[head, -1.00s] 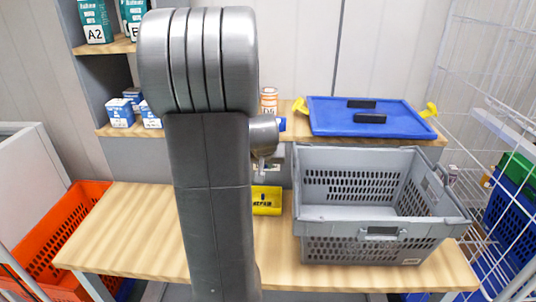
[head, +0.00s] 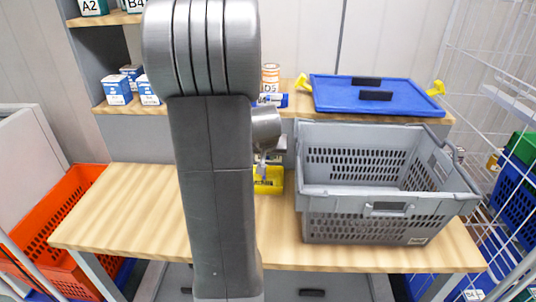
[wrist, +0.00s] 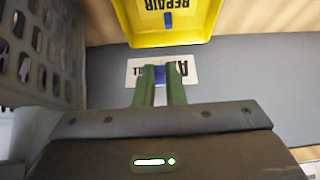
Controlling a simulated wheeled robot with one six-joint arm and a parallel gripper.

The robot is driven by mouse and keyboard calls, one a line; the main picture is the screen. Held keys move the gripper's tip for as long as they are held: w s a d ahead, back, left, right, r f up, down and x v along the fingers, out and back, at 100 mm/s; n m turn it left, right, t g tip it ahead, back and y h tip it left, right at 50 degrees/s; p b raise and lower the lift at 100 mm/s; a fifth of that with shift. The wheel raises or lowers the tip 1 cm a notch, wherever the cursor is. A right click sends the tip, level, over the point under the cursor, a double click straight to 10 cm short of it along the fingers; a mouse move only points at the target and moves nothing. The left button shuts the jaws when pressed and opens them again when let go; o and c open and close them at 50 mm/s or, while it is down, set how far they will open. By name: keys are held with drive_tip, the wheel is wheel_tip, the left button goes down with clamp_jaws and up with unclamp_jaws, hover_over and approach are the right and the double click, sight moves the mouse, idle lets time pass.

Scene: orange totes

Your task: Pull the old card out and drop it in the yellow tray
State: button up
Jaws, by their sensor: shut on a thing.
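In the head view the tray (head: 272,188) sits on the bench, just below my gripper (head: 261,174), partly hidden by my arm.
A grey perforated crate (head: 375,232) stands on the bench right of the tray, and its wall shows close by at left in the wrist view. A blue lid (head: 340,94) lies on the shelf behind. The bench's left side (head: 120,210) is clear.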

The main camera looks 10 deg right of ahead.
drive_tip(key=o, duration=0.7)
drive_tip(key=shift+o, duration=0.2)
drive_tip(key=shift+r, duration=0.15)
drive_tip(key=p+v, duration=0.1)
drive_tip(key=v, duration=1.2)
drive_tip(key=shift+r+p, duration=0.25)
drive_tip(key=shift+p, duration=0.05)
drive_tip(key=shift+s+a, duration=0.1)
drive_tip(key=x, duration=1.2)
drive_tip(key=shift+w+d, duration=0.2)
drive_tip(key=shift+w, duration=0.3)
drive_tip(key=shift+s+r+p, duration=0.1)
drive_tip(key=shift+r+p, duration=0.2)
drive_tip(key=shift+r, duration=0.35)
